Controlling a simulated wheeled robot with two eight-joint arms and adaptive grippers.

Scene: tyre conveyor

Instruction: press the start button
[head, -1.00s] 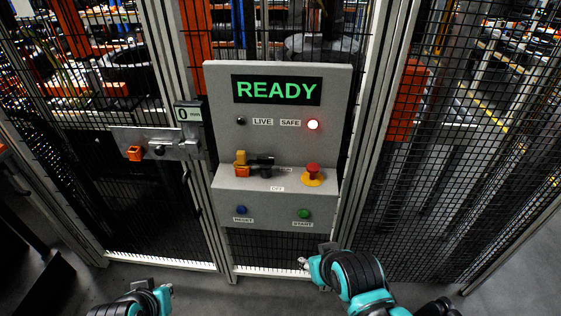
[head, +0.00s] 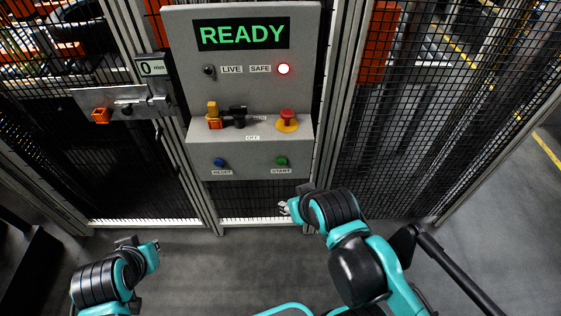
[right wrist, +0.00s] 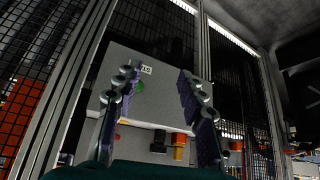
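The green start button (head: 282,161) is on the lower front face of the grey control panel (head: 250,170), above a START label. The button also shows in the right wrist view (right wrist: 139,87), between and beyond the fingers. My right gripper (head: 288,207) is below the button in the head view, apart from the panel. In the right wrist view its two fingers (right wrist: 158,95) are spread, with nothing between them. My left gripper (head: 150,245) is low at the left, away from the panel; its fingers are too small to judge.
Mesh fencing (head: 430,120) flanks the panel. Floor (head: 215,270) in front is clear.

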